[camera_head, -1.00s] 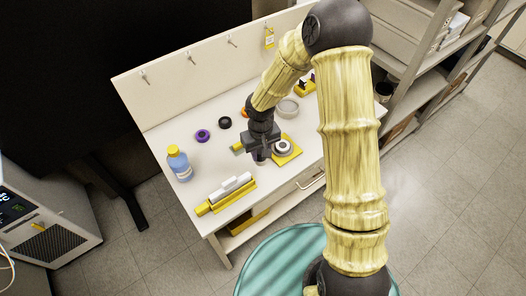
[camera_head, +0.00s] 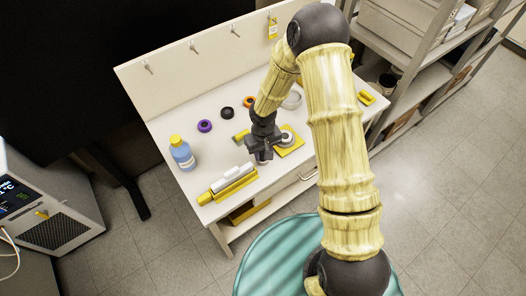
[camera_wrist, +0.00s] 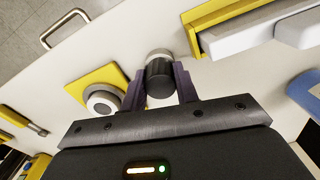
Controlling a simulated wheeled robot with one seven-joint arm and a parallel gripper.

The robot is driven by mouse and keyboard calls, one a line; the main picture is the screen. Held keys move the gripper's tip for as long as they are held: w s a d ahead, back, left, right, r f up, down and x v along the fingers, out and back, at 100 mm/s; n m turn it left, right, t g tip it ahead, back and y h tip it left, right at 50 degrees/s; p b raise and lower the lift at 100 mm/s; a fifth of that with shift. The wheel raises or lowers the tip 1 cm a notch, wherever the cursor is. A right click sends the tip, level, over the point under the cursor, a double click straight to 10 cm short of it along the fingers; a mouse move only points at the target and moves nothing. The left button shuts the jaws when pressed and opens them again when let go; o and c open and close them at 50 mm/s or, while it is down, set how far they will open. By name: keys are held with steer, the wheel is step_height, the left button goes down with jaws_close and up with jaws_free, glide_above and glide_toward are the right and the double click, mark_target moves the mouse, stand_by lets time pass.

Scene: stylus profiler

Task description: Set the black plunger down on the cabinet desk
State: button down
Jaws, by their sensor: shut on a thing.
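My gripper (camera_head: 262,158) is low over the front part of the white cabinet desk (camera_head: 208,170). It is shut on the black plunger (camera_wrist: 160,80), a short black cylinder with a silver-grey end (camera_wrist: 158,54) that points away from the wrist camera. The plunger sits upright between the two dark purple fingers in the wrist view; in the head view the gripper mostly hides it. Whether its lower end touches the desk, I cannot tell.
A yellow plate with a white-grey ring (camera_head: 289,140) is close on the right. A yellow tray with a white cylinder (camera_head: 232,183) is close on the left.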

mark_target(263, 152)
steer(key=shift+f, duration=0.2)
steer(key=c, duration=1.1)
jaws_free()
steer(key=shift+o, duration=0.2)
steer(key=shift+r, duration=0.2)
step_height(263, 152, up, 12)
steer(key=shift+b, duration=0.4)
steer(key=s+d+r+m+t, duration=0.2)
steer(key=s+d+r+m, duration=0.2)
steer(key=s+d+r, duration=0.6)
steer(key=s+d, duration=0.2)
steer(key=d, duration=0.2)
steer(key=shift+m+t, duration=0.3)
